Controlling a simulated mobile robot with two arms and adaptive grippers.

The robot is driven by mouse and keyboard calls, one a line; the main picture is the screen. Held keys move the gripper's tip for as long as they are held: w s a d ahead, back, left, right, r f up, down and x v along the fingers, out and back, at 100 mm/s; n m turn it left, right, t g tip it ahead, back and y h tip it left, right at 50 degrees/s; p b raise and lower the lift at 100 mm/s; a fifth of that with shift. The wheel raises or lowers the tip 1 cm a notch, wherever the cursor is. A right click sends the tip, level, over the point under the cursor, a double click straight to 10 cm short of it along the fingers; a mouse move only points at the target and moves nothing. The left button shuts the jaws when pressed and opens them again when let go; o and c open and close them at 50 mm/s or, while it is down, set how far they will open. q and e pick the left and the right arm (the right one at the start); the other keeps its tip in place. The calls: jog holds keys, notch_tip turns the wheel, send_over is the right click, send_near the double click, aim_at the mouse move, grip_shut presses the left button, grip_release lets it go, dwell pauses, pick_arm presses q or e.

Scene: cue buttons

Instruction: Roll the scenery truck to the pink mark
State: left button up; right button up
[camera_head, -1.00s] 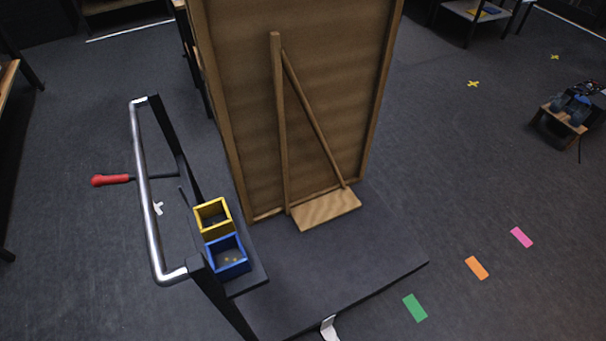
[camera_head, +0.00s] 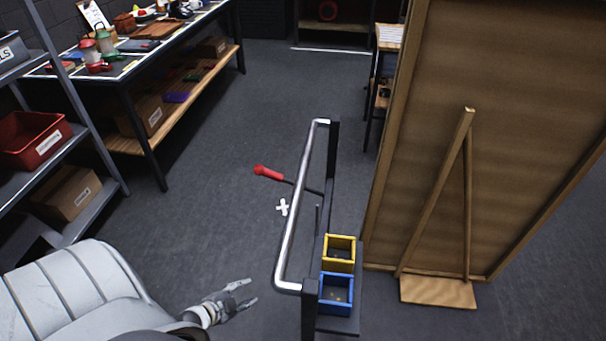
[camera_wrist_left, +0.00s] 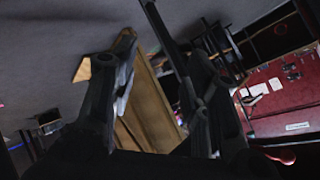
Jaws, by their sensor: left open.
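The scenery truck shows in the head view, with a tall wooden flat (camera_head: 490,120) braced upright on it. Its silver push rail (camera_head: 303,200) is on its left end. A lever with a red grip (camera_head: 268,173) sticks out leftward past the rail. My left gripper (camera_head: 250,292) is open and empty, left of the rail's near end and apart from it in the picture. In the left wrist view, the open fingers (camera_wrist_left: 160,60) frame part of a wooden panel (camera_wrist_left: 150,105). The pink mark is out of the head view. My right gripper is not in view.
A yellow bin (camera_head: 339,252) and a blue bin (camera_head: 336,293) sit on the truck beside the rail. A white cross (camera_head: 282,207) is on the floor. A shelf with a red crate (camera_head: 30,140) and a workbench (camera_head: 150,60) stand left. Floor between bench and truck is clear.

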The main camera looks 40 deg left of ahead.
pick_arm(q)
jog(key=w+a+r+m+t+h+p, duration=0.1)
jog(key=w+r+m+t+h, duration=0.2)
jog(key=r, duration=0.6)
jog(key=w+a+r+m+t+h, duration=0.1)
jog(key=w+a+r+m, duration=0.15)
jog(key=w+r, duration=0.4)
jog(key=m+h+p, duration=0.1)
jog(key=m+h, duration=0.8)
jog(key=m, duration=0.2)
send_near(301, 180)
jog(key=shift+w+a+f+p+x, duration=0.2)
jog(key=shift+p+x, duration=0.25)
jog(key=shift+x, duration=1.25)
jog(key=shift+w+a+f+p+x, duration=0.15)
jog(key=shift+f+p+x, duration=0.2)
jog(key=shift+x, duration=1.35)
jog(key=shift+w+a+f+p+x, duration=0.15)
jog(key=shift+p+x, duration=0.35)
jog(key=shift+x, duration=1.2)
grip_shut()
